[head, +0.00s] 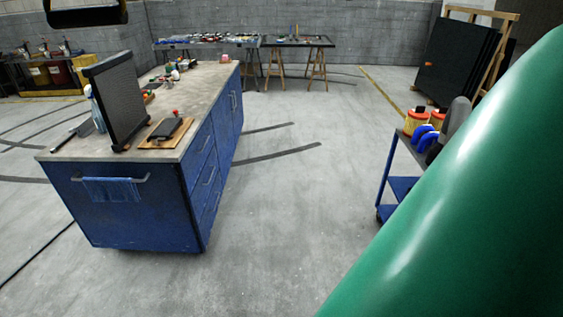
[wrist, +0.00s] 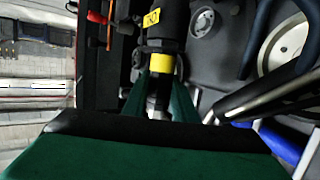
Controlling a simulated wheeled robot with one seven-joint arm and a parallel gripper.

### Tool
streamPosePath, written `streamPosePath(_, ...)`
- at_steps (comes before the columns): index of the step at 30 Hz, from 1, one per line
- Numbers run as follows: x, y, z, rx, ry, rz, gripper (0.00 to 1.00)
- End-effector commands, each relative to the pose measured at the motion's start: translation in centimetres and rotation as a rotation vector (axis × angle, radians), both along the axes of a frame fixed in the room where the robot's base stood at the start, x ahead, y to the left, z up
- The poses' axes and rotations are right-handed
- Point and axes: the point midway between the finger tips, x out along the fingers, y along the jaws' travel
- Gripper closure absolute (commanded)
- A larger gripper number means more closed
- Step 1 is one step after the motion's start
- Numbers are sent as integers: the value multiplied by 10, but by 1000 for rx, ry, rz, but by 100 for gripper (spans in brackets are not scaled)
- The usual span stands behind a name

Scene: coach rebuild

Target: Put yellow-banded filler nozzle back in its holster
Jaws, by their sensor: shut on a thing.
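In the wrist view, the yellow-banded filler nozzle (wrist: 159,66) is a dark cylinder with a yellow ring, running up the picture. A yellow tag (wrist: 152,18) with dark characters shows at its upper part. My gripper (wrist: 159,88) has its green fingers on either side of the nozzle, just below the yellow ring, and is shut on it. The nozzle's lower end is partly hidden by the fingers and my black and green wrist. I cannot make out the holster for certain. Neither gripper nor nozzle shows in the head view.
The wrist view shows a pale round wheel-like part (wrist: 285,45), a blue-ended dark tube (wrist: 240,97) and a red-handled item (wrist: 97,17) close by. In the head view, a blue workbench (head: 130,210) stands left and a blue cart (head: 400,187) right, with clear floor between.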

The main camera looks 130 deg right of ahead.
Motion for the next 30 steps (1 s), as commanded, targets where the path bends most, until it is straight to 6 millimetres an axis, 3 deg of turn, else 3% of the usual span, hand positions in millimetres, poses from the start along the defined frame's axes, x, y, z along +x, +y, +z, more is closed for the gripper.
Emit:
streamPosePath(18, 0, 0, 38, 1, -3, -1, 100)
streamPosePath(30, 0, 0, 43, 1, -1, 0, 100)
